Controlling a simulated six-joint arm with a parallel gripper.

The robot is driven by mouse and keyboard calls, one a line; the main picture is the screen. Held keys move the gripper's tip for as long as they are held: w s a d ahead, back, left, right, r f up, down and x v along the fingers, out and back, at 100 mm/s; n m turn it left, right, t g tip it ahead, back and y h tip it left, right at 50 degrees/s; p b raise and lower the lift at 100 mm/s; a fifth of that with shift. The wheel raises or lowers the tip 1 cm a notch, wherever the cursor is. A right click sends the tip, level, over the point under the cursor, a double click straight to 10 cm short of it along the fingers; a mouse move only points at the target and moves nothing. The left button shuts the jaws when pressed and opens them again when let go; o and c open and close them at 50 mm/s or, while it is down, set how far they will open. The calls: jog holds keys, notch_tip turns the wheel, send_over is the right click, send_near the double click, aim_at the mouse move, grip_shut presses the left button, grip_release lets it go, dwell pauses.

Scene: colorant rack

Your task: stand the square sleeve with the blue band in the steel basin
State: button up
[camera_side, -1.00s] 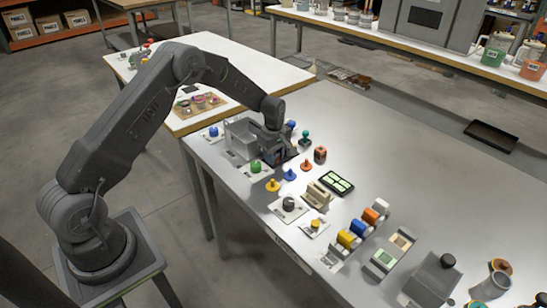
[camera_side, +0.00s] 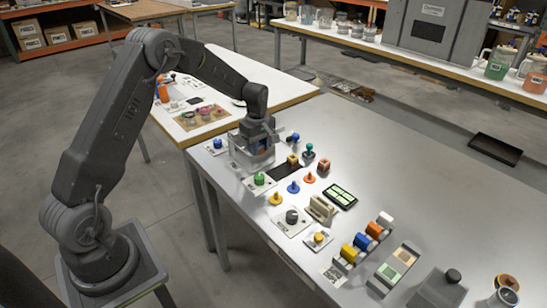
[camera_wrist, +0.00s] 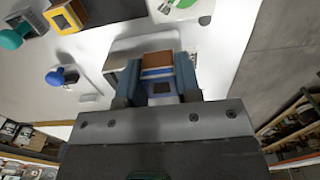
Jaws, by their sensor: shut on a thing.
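The square sleeve with the blue band (camera_wrist: 158,74) is between the two fingers of my gripper (camera_wrist: 157,82) in the wrist view. It has a brown-orange side above the blue band. In the side view my gripper (camera_side: 262,146) is shut on it, over the steel basin (camera_side: 240,165). A bit of blue shows between the fingers there. The basin's pale rounded rim (camera_wrist: 142,43) shows beyond the sleeve in the wrist view. The sleeve's lower end is hidden, so I cannot tell whether it touches the basin floor.
A yellow-banded square sleeve (camera_side: 292,162) and a red-orange one (camera_side: 323,165) stand to the right. A green knob (camera_side: 259,179) is in front, and a blue knob (camera_side: 293,138) lies behind. The table's right side has free room.

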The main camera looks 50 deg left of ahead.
jog(key=s+a+r, duration=0.3)
jog(key=a, duration=0.1)
jog(key=w+a+f, duration=0.1)
jog(key=w+a, duration=0.2)
jog(key=w, duration=0.2)
jog(key=shift+w+a+f, duration=0.35)
jog(key=shift+w+f, duration=0.05)
jog(key=shift+f, duration=0.15)
jog(key=shift+f, duration=2.55)
jog(key=shift+f, duration=0.5)
jog(key=shift+f, duration=0.3)
jog(key=shift+f, duration=0.55)
